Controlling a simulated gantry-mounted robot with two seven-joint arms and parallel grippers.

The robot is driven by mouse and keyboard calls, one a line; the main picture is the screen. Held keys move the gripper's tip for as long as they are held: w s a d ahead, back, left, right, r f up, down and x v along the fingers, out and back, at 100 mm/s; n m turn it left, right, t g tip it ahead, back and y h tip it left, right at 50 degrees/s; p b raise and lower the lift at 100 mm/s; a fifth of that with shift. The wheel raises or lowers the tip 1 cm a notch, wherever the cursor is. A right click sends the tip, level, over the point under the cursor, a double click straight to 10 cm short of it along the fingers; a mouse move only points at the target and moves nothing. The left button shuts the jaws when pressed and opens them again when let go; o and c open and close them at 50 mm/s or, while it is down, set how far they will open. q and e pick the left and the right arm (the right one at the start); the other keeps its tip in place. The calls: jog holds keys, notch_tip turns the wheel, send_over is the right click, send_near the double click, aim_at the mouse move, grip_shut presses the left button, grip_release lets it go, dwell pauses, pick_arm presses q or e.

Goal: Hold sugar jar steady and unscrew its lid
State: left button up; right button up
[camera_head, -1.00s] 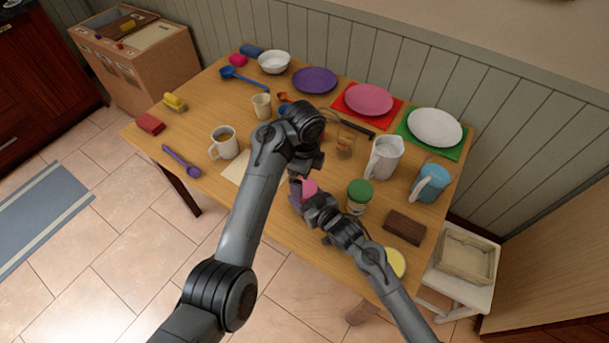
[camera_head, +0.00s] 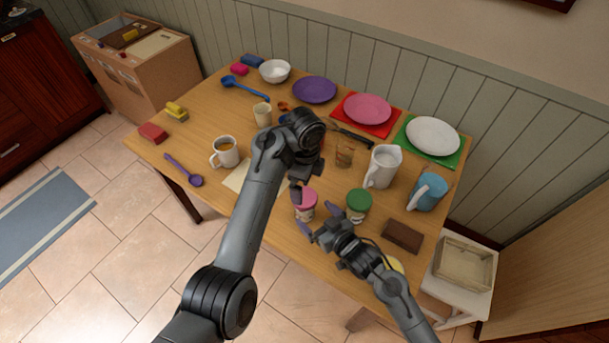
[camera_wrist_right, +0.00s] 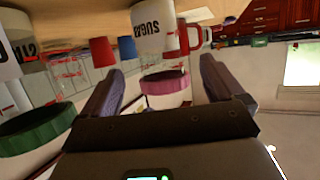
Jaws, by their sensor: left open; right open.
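The sugar jar (camera_head: 306,210) with a pink lid (camera_head: 307,196) stands upright near the table's front edge. In the right wrist view its SUGAR label (camera_wrist_right: 150,22) and pink lid (camera_wrist_right: 165,84) show between my fingers, farther off. My right gripper (camera_head: 320,221) is open and empty, just in front of the jar and apart from it. My left gripper (camera_head: 296,187) is open beside and above the jar's left side; its fingers are partly hidden, and I cannot tell whether they touch the lid.
A green-lidded jar (camera_head: 357,205) stands close to the right. A brown block (camera_head: 402,235), a white pitcher (camera_head: 382,167) and a blue mug (camera_head: 427,191) are farther right. A white mug (camera_head: 225,152) and purple spoon (camera_head: 184,170) are left. Plates line the back.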

pick_arm(q)
jog(key=shift+r, duration=0.4)
pick_arm(e)
jog(key=v, duration=0.2)
jog(key=shift+s+d+r, duration=0.1)
jog(key=shift+s+d, duration=0.05)
jog(key=shift+s, duration=0.1)
pick_arm(q)
jog(key=shift+c, duration=0.8)
jog(key=shift+r+p, duration=0.1)
jog(key=shift+p, duration=0.2)
pick_arm(e)
jog(key=shift+s+d+r, duration=0.25)
jog(key=shift+s+d, duration=0.15)
jog(key=shift+s, duration=0.15)
